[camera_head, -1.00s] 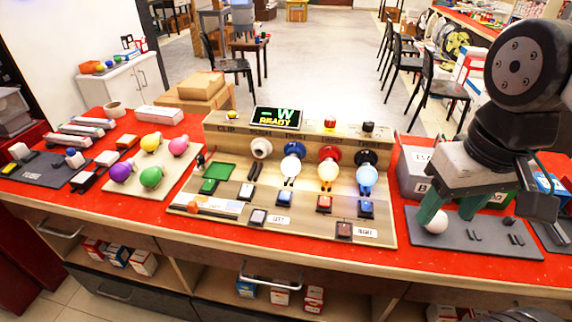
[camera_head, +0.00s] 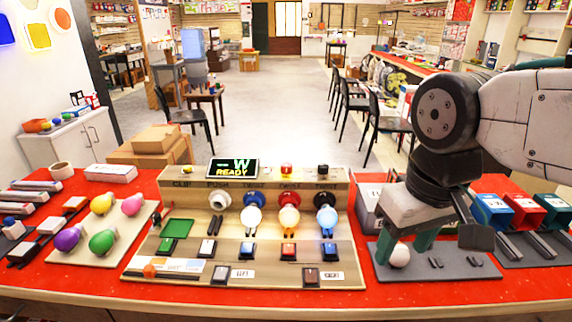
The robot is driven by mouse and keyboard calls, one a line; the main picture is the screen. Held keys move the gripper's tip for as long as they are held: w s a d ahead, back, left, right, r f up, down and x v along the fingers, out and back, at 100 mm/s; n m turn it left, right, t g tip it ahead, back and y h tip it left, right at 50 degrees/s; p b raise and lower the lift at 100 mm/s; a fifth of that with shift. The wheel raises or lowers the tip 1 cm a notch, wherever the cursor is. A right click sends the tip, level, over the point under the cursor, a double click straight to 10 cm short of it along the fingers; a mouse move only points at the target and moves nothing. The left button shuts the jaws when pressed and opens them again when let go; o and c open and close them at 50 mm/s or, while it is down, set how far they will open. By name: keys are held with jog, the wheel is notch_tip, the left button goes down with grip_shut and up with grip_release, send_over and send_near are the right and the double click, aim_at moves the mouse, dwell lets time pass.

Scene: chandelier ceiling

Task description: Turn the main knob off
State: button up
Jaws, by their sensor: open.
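A round white knob (camera_head: 400,257) sits on a dark grey base plate (camera_head: 452,270) at the right of the red table. My gripper (camera_head: 405,248) points down at it. Its two green fingers are open and apart, one to the left of and one slightly behind and right of the white knob. I cannot tell whether they touch it. Which knob is the main one carries no readable label here. The wooden control panel (camera_head: 150,262) stands to the left, with lit bulbs and a display (camera_head: 233,168) reading "W READY".
Red, blue and green boxes (camera_head: 528,209) stand right of my gripper. A grey bin (camera_head: 368,206) is close behind its left side. A board with coloured bulbs (camera_head: 80,257) lies at left. The table's front strip is bare.

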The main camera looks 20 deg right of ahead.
jog(key=m+g, duration=0.2)
jog(key=m, duration=0.9)
send_over(285, 164)
jog(key=s, duration=0.6)
jog(key=f, duration=0.6)
jog(key=shift+d+f, duration=0.2)
jog(key=shift+f, duration=0.05)
jog(key=w+m, duration=0.1)
jog(key=w, duration=0.2)
jog(key=shift+w+a+m, duration=0.1)
jog(key=shift+m, duration=0.3)
jog(key=w+r+m, duration=0.2)
jog(key=shift+w+r+m+t, duration=0.2)
jog(key=shift+r+m+t, duration=0.1)
jog(key=shift+r+t, duration=0.1)
jog(key=shift+a+m, duration=0.1)
jog(key=shift+m, duration=0.4)
jog(key=shift+f+m, duration=0.3)
jog(key=shift+m, duration=0.1)
notch_tip(285, 164, down, 7)
jog(key=shift+f, duration=0.1)
